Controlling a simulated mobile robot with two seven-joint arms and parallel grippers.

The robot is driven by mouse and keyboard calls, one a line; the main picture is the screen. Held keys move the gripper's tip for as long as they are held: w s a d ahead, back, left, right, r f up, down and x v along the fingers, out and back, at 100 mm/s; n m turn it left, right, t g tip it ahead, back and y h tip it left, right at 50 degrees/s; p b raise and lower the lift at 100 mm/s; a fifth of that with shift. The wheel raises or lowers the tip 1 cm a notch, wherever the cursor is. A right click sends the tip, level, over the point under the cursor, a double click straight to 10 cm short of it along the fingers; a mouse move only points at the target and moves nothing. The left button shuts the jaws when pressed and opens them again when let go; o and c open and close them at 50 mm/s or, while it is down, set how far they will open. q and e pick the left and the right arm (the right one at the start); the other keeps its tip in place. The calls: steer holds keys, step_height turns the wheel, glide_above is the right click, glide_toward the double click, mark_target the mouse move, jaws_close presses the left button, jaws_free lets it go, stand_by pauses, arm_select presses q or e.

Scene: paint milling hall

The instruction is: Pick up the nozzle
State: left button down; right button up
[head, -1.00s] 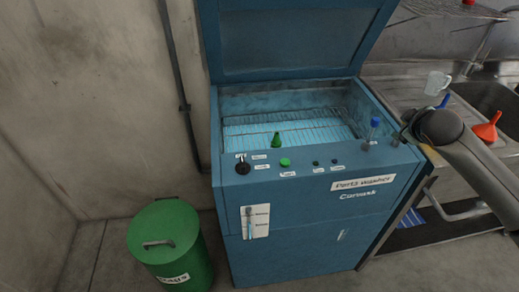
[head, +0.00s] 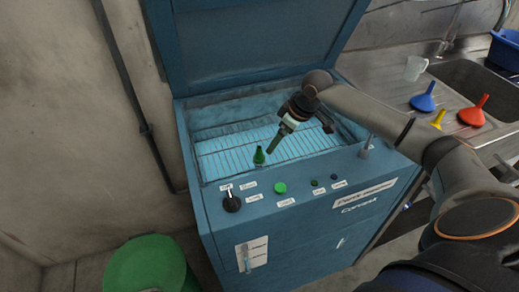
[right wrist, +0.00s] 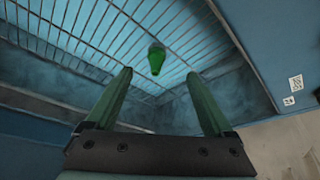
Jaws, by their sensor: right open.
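The nozzle is a small green cone (head: 259,156) that appears upright on the wire rack, near the front wall of the blue parts washer (head: 275,215). In the right wrist view the nozzle (right wrist: 156,61) shows just beyond the fingertips, roughly midway between them. My right gripper (head: 273,148) is over the washer's basin, to the right of the nozzle in the head view, and angled down. In the right wrist view its two fingers (right wrist: 160,77) are apart with nothing between them. My left gripper is not in view.
The washer's lid (head: 255,45) is raised behind the basin. Knobs and a green button (head: 280,188) line its front panel. A green bin (head: 150,265) stands on the floor at left. Blue (head: 424,102), yellow (head: 438,120) and red funnels (head: 473,112) stand by the sink at right.

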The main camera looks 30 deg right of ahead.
glide_above(261, 158)
steer(key=s+d, duration=0.2)
step_height(261, 158, down, 6)
steer(key=shift+a+f, duration=0.1)
steer(key=shift+a, duration=0.05)
steer(key=shift+w+b+x, duration=0.15)
steer(key=shift+w+x, duration=0.05)
steer(key=shift+x, duration=1.25)
steer(key=shift+w+b+x, duration=0.15)
steer(key=shift+w+x, duration=0.05)
steer(key=shift+x, duration=1.2)
steer(key=shift+a, duration=0.1)
jaws_close()
